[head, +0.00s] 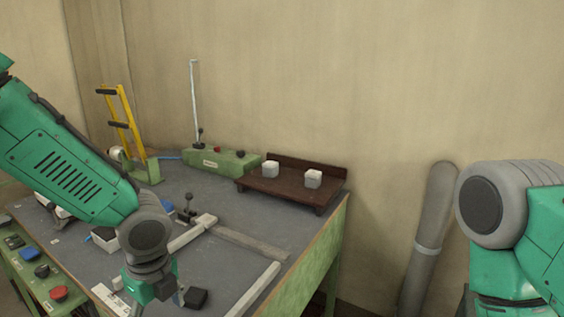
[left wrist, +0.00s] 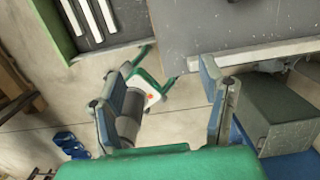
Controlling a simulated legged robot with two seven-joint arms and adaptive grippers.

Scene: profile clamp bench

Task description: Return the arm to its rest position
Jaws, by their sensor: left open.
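My left arm comes in from the left in the head view, bent down over the front of the bench (head: 232,258). My left gripper (head: 165,297) is at the bottom edge of that view, partly cut off. In the left wrist view, the two fingers of the left gripper (left wrist: 167,78) stand wide apart. Nothing is held between them, and floor and a grey bench top show beyond. My right arm shows at the right edge of the head view, bent beside the wall. Its gripper is out of view.
Pale profile bars (head: 255,290) and a clamp (head: 188,210) lie near the arm. A button panel (head: 45,270) stands at left. A yellow frame (head: 125,125) stands behind.

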